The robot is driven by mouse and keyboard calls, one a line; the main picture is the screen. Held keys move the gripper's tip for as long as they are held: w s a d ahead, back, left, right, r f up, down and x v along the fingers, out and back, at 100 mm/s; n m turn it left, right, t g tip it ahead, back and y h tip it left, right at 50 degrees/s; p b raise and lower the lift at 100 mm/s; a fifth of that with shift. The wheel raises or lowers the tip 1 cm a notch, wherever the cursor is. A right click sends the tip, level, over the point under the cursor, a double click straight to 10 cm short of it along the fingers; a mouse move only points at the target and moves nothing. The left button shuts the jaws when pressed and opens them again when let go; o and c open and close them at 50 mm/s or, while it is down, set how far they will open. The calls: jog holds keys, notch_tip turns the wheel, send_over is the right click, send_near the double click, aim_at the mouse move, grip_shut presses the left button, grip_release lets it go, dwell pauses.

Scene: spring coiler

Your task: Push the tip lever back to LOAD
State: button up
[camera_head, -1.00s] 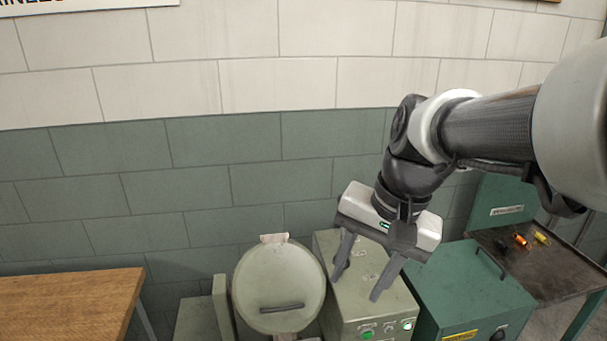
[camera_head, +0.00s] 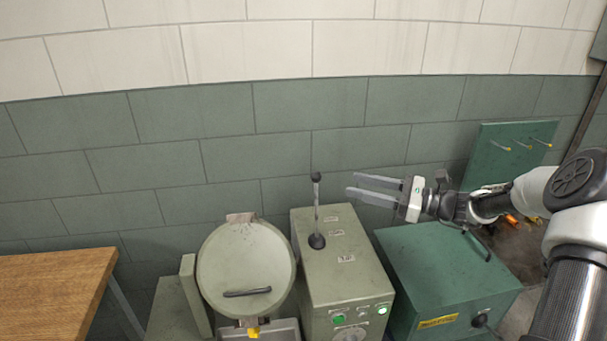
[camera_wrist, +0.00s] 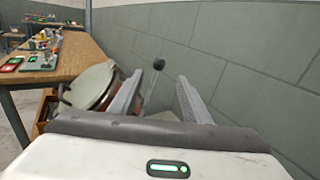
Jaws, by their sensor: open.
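The tip lever (camera_head: 317,210) is a thin metal rod with a black knob, standing nearly upright from a black boot on top of the grey-green machine box (camera_head: 335,277). Small labels sit beside it, too small to read. My gripper (camera_head: 350,187) is open, with its fingers pointing left, just right of the lever's upper part. In the wrist view, the lever (camera_wrist: 153,80) shows ahead between my two fingers (camera_wrist: 155,92). I cannot tell whether the fingers touch it; they look apart.
A round grey lid with a handle (camera_head: 246,268) stands left of the box. A green cabinet (camera_head: 447,272) stands to the right. A wooden table (camera_head: 50,295) is at far left, and the block wall (camera_head: 225,160) is behind. Green and lit buttons are on the box front.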

jog(key=p+x, duration=0.1)
jog(key=x, duration=1.5)
jog(key=shift+a+p, duration=0.25)
jog(key=shift+p, duration=0.1)
grip_shut()
